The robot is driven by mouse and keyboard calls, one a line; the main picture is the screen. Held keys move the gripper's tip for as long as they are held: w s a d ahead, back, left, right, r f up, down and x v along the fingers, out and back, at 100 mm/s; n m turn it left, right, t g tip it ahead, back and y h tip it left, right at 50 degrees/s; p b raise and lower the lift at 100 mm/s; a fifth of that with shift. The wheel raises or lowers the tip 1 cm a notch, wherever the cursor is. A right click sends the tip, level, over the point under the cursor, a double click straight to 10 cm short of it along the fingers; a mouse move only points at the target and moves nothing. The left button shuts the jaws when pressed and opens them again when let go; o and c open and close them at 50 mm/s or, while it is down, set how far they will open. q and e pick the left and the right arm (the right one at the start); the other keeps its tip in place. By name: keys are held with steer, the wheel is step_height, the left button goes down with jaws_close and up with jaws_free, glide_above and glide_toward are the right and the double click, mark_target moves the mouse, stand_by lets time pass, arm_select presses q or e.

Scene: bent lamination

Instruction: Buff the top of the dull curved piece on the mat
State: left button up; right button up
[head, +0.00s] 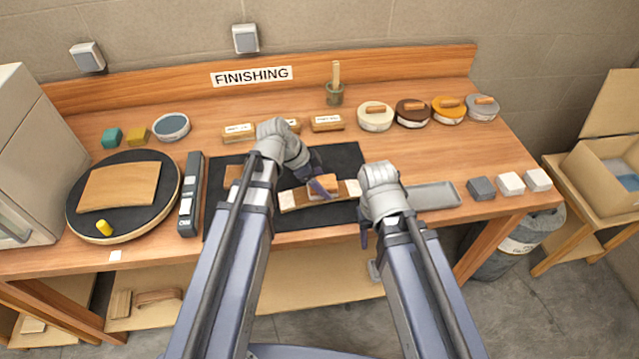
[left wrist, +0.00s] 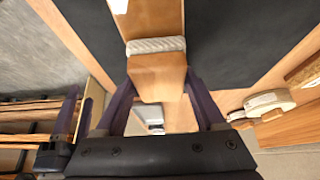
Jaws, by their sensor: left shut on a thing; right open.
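The curved piece (head: 291,200) lies on the dark mat (head: 340,155), with paler patches at both ends and browner wood between. My left gripper (head: 322,186) is shut on a wooden buffing block (head: 323,181) over the middle of the curved piece. In the left wrist view, the block (left wrist: 158,75) sits between the fingers with a white fuzzy pad (left wrist: 156,45) at its far end, against or very near the curved piece (left wrist: 153,18); I cannot tell whether they touch. My right gripper (head: 365,236) is open and empty by the bench's front edge.
A brown piece (head: 232,174) lies on the mat's left, partly behind my left arm. A round turntable (head: 75,212) with a wooden sheet is at left. A grey tray (head: 434,195) is right of the mat.

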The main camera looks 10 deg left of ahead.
mark_target(332, 181)
arm_select(q)
steer(key=shift+w+d+f, duration=0.1)
steer(key=shift+w+d, duration=0.2)
steer(key=shift+d, duration=0.4)
steer(key=shift+w+d, duration=0.25)
steer(key=shift+d, duration=0.4)
steer(key=shift+w+d+f, duration=0.1)
steer(key=shift+w+d, duration=0.2)
steer(key=shift+d, duration=0.4)
steer(key=shift+w+d, duration=0.3)
steer(key=shift+d, duration=0.5)
steer(key=shift+w+d, duration=0.35)
steer(key=shift+d, duration=0.45)
steer(key=shift+w+d, duration=0.3)
steer(key=shift+d, duration=0.5)
steer(key=shift+s+a+f+b, duration=0.15)
steer(key=shift+s+a, duration=0.2)
steer(key=shift+a, duration=0.4)
steer(key=shift+s+a+b, duration=0.15)
steer(key=shift+s+a, duration=0.15)
steer(key=shift+a, duration=0.4)
steer(key=shift+w+d, duration=0.1)
